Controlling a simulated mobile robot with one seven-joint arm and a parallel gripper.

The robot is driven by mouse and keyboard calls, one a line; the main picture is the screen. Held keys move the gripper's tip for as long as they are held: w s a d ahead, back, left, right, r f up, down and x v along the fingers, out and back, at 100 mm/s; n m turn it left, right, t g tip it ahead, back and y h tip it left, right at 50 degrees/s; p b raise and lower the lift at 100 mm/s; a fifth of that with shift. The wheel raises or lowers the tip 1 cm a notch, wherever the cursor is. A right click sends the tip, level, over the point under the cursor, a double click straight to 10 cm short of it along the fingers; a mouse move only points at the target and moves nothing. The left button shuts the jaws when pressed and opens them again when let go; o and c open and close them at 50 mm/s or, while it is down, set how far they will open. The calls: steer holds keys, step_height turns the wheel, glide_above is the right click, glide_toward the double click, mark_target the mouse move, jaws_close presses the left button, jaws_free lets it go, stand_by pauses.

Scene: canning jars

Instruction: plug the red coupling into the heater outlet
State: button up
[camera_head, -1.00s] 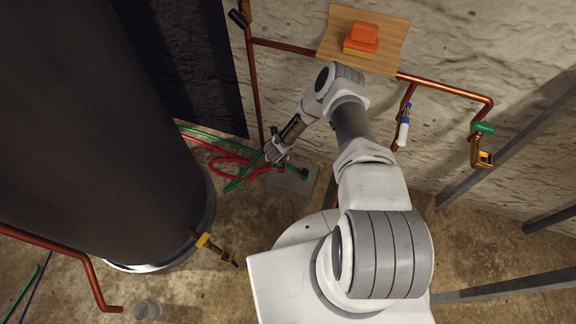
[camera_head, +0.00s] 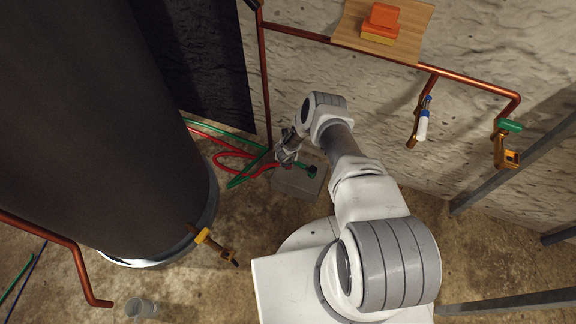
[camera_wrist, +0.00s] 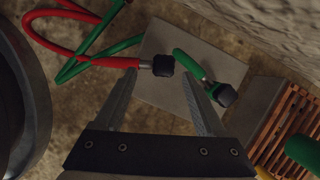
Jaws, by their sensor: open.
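The red hose (camera_wrist: 62,45) ends in a dark coupling (camera_wrist: 163,66) with a short metal neck. In the wrist view this coupling lies over a grey slab (camera_wrist: 150,95), between and just beyond my fingertips. My gripper (camera_wrist: 161,74) is open and empty above it, also seen in the head view (camera_head: 283,160). A green hose's dark coupling (camera_wrist: 225,95) lies to the right, near the right finger. The heater (camera_head: 110,130) is the large dark cylinder in the head view. A yellow-handled valve (camera_head: 204,236) sticks out low on its side, seemingly the outlet.
Copper pipes (camera_head: 460,78) run along the stone wall, with a blue-white valve (camera_head: 422,125) and a green-handled tap (camera_head: 510,125). A wooden board (camera_head: 345,30) holds an orange block. A clear jar (camera_head: 142,308) stands near the heater. Floor between slab and valve looks clear.

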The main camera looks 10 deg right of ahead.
steer(key=shift+d+b+x, duration=0.15)
steer(key=shift+b+x, duration=1.05)
steer(key=shift+x, duration=0.05)
steer(key=shift+d+b+x, duration=0.2)
steer(key=shift+b+x, duration=1)
steer(key=shift+x, duration=0.05)
steer(key=shift+w, duration=0.15)
steer(key=shift+r, duration=0.1)
jaws_close()
